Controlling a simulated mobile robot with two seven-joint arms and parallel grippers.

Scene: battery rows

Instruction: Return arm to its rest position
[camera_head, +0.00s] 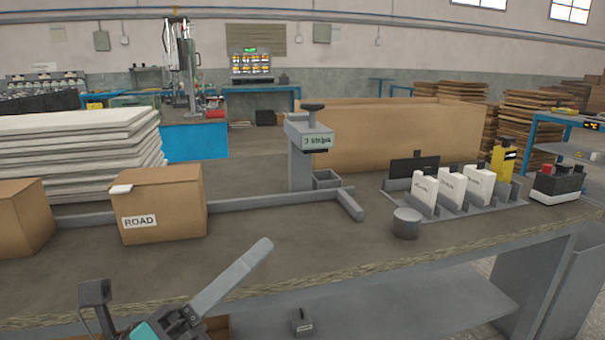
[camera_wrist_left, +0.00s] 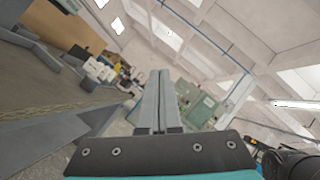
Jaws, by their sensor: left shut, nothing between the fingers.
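My left gripper (camera_head: 264,244) reaches up from the bottom of the head view, in front of the workbench's front edge. Its two grey fingers are pressed together with nothing between them. The closed fingers also fill the middle of the left wrist view (camera_wrist_left: 158,74), pointing away from the bench toward the open hall. No object touches the fingers. My right gripper is not in view.
The workbench (camera_head: 300,262) carries a ROAD carton (camera_head: 163,205), a grey "3 strips" post (camera_head: 300,165), a grey cylinder (camera_head: 406,223) and a rack (camera_head: 452,209) with white packs and a yellow one. The bench's front middle is clear.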

